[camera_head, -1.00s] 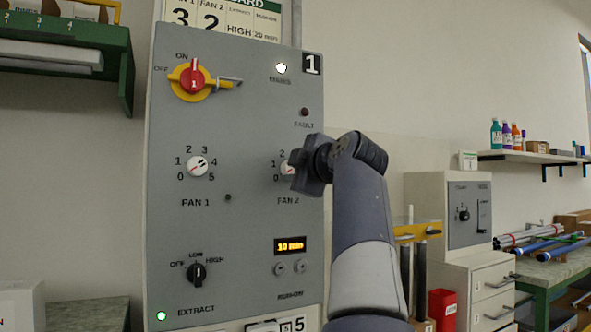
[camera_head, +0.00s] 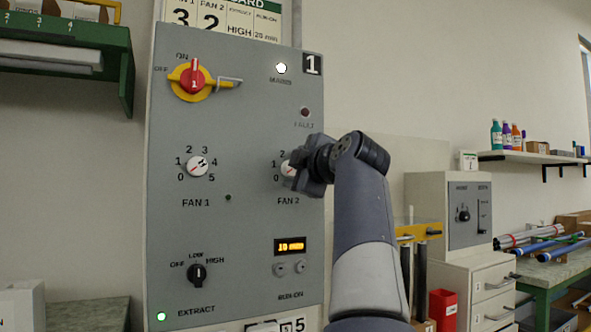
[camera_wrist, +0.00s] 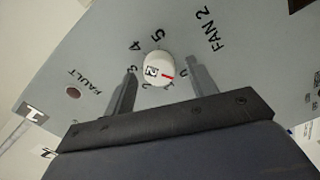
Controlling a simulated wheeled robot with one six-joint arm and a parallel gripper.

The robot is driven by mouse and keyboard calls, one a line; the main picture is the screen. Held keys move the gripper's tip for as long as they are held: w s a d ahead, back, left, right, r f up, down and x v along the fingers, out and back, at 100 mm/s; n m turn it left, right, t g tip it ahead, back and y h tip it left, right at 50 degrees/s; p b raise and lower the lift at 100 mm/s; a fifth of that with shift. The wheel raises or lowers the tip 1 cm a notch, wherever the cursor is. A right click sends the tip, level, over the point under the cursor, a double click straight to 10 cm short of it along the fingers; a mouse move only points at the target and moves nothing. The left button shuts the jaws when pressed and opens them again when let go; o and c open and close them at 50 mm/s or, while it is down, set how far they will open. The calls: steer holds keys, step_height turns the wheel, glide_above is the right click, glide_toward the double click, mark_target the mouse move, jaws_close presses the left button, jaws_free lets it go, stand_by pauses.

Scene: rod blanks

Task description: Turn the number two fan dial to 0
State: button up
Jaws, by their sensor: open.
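The FAN 2 dial (camera_head: 287,169) is a round white knob on the grey panel (camera_head: 235,130), partly hidden by my gripper in the head view. In the wrist view the dial (camera_wrist: 157,68) bears a "2" and a red mark, which points to the right and slightly down, toward the space between 1 and 0. My gripper (camera_wrist: 161,66) is open, with one finger on each side of the dial and visible gaps to it. In the head view my gripper (camera_head: 303,170) is at the panel, just right of the dial.
The FAN 1 dial (camera_head: 197,166) is to the left. The red and yellow mains switch (camera_head: 193,79) is above and the black EXTRACT knob (camera_head: 196,273) is below. The fault lamp (camera_wrist: 74,93) is left of my fingers in the wrist view. The run-on display (camera_head: 290,246) is below FAN 2.

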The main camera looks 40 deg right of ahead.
steer(key=v, duration=1)
steer(key=shift+s+b, duration=0.2)
steer(key=shift+b, duration=0.2)
steer(key=shift+w+a, duration=0.1)
steer(key=shift+w, duration=0.05)
steer(key=p+x, duration=0.1)
steer(key=x, duration=0.9)
steer(key=shift+w, duration=0.2)
